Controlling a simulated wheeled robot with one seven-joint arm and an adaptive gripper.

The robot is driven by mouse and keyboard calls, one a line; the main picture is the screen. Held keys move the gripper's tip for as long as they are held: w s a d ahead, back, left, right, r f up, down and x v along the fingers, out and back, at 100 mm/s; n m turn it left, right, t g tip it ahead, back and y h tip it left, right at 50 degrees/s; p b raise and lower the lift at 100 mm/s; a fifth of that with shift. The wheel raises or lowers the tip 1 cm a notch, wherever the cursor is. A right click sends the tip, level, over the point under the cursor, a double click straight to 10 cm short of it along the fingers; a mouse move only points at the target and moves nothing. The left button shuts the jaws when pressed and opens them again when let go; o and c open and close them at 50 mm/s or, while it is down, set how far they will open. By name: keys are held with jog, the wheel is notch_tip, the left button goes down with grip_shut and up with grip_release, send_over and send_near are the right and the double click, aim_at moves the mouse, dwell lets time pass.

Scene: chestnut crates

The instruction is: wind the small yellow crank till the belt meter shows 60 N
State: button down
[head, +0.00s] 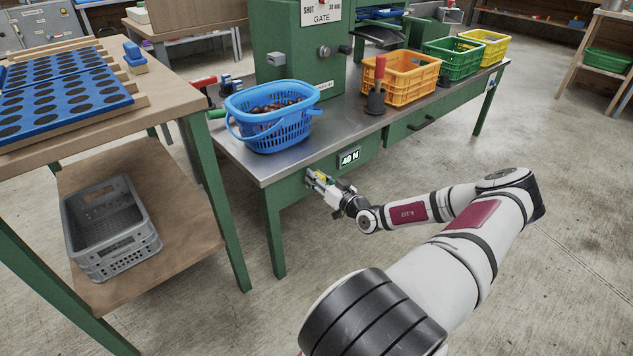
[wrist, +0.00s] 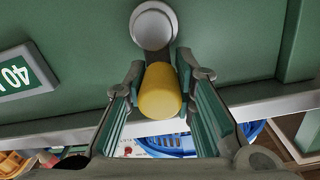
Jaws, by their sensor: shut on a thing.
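The small yellow crank knob (wrist: 160,92) sits between the fingers of my gripper (wrist: 160,85) in the wrist view, below a round pale hub (wrist: 153,27) on the green bench front. My gripper (head: 322,180) is shut on this knob. In the head view my gripper is at the bench's front face, and the crank is mostly hidden by the fingers. The belt meter (head: 349,157) reads 40 N, just above and right of my gripper. Part of the meter (wrist: 15,77) also shows at the left of the wrist view.
A blue basket (head: 270,130) of chestnuts stands on the bench top above my gripper. Orange (head: 398,78), green (head: 453,60) and yellow (head: 484,46) crates stand farther right. A wooden table (head: 158,100) with a grey crate (head: 108,228) below is at left. The floor before the bench is clear.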

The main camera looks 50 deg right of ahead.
jog(key=shift+s+f, duration=0.1)
jog(key=shift+f, duration=0.1)
jog(key=c, duration=1.3)
grip_release()
jog(key=shift+r, duration=0.15)
jog(key=shift+a+p, duration=0.1)
jog(key=shift+p, duration=0.4)
